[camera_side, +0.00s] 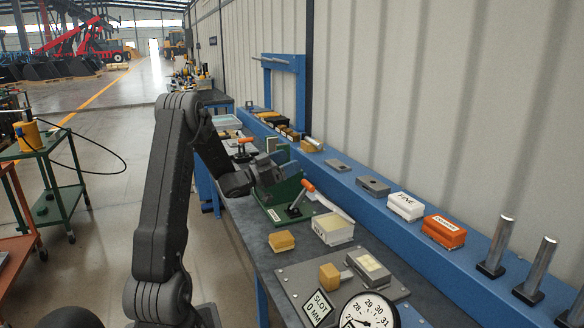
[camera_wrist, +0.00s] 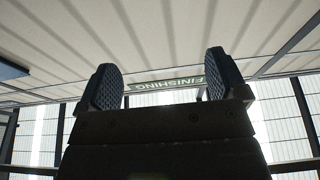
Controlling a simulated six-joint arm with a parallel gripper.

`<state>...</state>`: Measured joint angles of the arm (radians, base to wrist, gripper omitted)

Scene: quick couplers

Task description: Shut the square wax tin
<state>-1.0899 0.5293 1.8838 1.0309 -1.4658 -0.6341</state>
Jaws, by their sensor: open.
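A pale square tin (camera_side: 333,230) stands on the dark bench in the side view, just right of the orange-handled clamp. A white lid-like panel (camera_side: 334,204) slants up at its back left, and the tin looks open; the hinge is too small to make out. My gripper (camera_side: 270,174) is in the air above the green fixture, left of the tin and apart from it. In the wrist view my gripper (camera_wrist: 163,82) has its two ribbed pads wide apart with nothing between them. The tin is not in the wrist view.
An orange-handled clamp (camera_side: 301,197) stands between my gripper and the tin. A dial gauge (camera_side: 370,313) stands nearest. A blue shelf (camera_side: 400,238) with boxes and posts runs behind.

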